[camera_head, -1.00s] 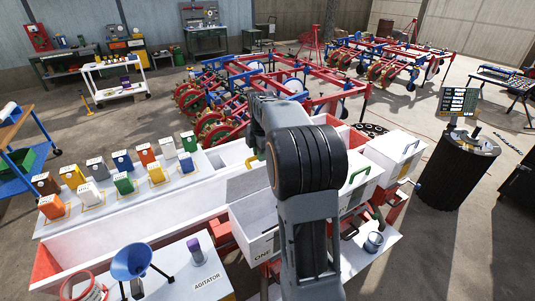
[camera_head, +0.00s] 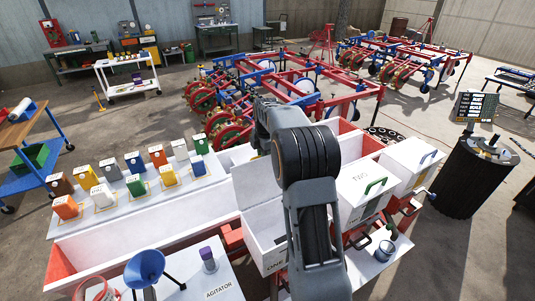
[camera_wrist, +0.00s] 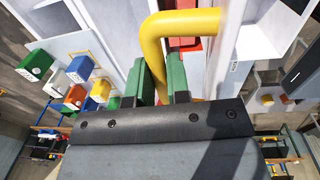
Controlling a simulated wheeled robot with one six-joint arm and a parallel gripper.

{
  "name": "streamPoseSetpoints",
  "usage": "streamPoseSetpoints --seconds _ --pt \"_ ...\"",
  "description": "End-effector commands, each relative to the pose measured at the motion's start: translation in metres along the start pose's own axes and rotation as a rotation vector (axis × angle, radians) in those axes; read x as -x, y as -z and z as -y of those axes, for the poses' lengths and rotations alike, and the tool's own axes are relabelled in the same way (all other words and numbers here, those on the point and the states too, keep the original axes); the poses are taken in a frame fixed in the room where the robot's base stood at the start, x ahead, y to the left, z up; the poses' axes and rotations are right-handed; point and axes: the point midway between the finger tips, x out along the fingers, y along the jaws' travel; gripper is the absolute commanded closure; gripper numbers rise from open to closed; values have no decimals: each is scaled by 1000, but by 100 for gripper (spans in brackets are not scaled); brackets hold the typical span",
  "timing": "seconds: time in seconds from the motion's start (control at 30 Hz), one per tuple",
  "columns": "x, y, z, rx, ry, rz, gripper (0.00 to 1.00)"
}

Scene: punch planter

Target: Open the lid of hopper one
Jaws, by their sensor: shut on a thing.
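Hopper one (camera_head: 268,256) is a white box marked ONE at the front, partly hidden behind my arm in the head view. Its white lid (camera_head: 258,192) is swung up and stands steeply at the back of the box, so the inside shows. In the wrist view my gripper (camera_wrist: 163,82) has its green fingers shut on the yellow handle (camera_wrist: 182,22) of the lid. In the head view my arm hides the gripper and handle.
Hopper two (camera_head: 362,195), with a green handle, stands right of hopper one, with another white hopper (camera_head: 412,165) beyond. Left lies a long white trough (camera_head: 135,228) with several coloured boxes behind it. A blue funnel (camera_head: 146,268) stands in front.

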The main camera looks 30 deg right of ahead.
Motion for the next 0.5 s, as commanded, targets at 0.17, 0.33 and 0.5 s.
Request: streamPoseSetpoints --seconds 0.17,0.33,0.5 --pt "-2 2 0 7 3 -3 100" --pt "-1 2 -1 8 2 -2 100" --pt "0 2 -1 6 0 -1 69"
